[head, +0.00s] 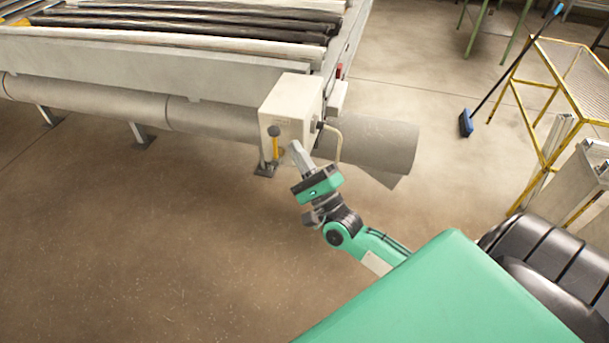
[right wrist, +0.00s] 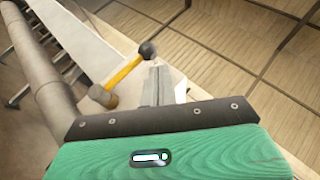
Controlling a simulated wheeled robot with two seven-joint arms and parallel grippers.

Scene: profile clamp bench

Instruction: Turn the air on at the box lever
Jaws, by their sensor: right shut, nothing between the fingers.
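The pale box (head: 287,108) stands at the end of the bench, over the grey pipe. Its lever (head: 275,148) is on the front face, with a yellow shaft and a dark rounded upper end; the shaft looks about upright. In the right wrist view the lever (right wrist: 124,72) slants between a black knob-like end and a brownish end. My right gripper (head: 297,151) is shut and empty, just right of the lever in the head view. Its fingers also show in the right wrist view (right wrist: 157,84), close to the black end; I cannot tell whether they touch. My left gripper is out of view.
A thick grey pipe (head: 215,118) runs below the roller bench (head: 150,62) and past the box. A bent hose or handle (head: 337,142) is on the box's right side. A blue broom (head: 466,123) and yellow frame (head: 546,150) stand right. The floor in front is clear.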

